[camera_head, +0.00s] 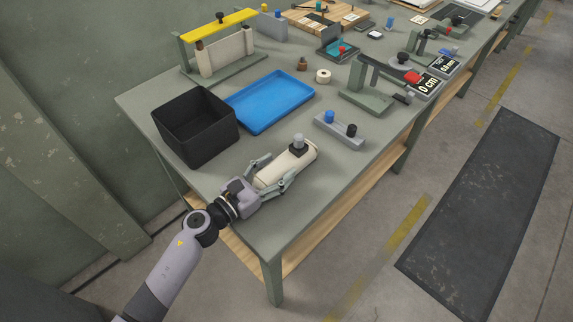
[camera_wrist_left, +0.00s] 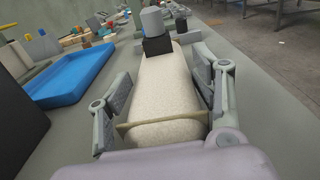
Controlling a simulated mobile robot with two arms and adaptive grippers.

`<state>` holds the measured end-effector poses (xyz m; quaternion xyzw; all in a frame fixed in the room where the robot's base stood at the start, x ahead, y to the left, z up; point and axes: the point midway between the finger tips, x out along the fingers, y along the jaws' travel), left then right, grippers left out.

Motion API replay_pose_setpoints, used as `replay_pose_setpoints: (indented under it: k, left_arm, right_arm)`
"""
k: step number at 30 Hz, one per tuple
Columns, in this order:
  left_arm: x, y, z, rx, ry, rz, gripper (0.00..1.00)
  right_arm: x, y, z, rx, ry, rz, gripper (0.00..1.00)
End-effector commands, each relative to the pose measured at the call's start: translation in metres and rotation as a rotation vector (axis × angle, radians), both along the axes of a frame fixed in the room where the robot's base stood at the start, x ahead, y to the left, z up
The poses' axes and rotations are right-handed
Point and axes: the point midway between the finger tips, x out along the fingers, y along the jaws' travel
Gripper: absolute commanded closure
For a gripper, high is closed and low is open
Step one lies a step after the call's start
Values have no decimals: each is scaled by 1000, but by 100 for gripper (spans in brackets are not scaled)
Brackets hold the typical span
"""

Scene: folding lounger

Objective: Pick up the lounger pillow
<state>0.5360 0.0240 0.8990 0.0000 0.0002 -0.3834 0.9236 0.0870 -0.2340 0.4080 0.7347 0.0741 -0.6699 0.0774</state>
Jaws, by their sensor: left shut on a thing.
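The lounger pillow, a cream padded bolster (camera_head: 305,158), lies near the front edge of the workbench. My left gripper (camera_head: 274,175) is shut on it, with one finger on each long side. In the left wrist view the pillow (camera_wrist_left: 160,90) runs away from the palm between both fingers (camera_wrist_left: 163,103). A thin tan band crosses its near end. A black block with a grey cylinder (camera_head: 298,143) shows at the pillow's far end; I cannot tell whether it is attached. The pillow appears at bench height; any gap beneath is hidden. My right gripper is out of view.
A black open bin (camera_head: 197,140) and a blue tray (camera_head: 268,100) stand left of the pillow. A grey block with blue and black knobs (camera_head: 339,131) is to the right. The bench's front right corner (camera_head: 285,222) is clear. Fixtures fill the back.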

Motion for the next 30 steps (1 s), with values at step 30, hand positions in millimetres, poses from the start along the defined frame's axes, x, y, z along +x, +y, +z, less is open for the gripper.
replay_pose_setpoints:
  k: [30]
  left_arm:
    - [0,0,169,1,-3,0,77]
  right_arm:
    - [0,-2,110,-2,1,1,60]
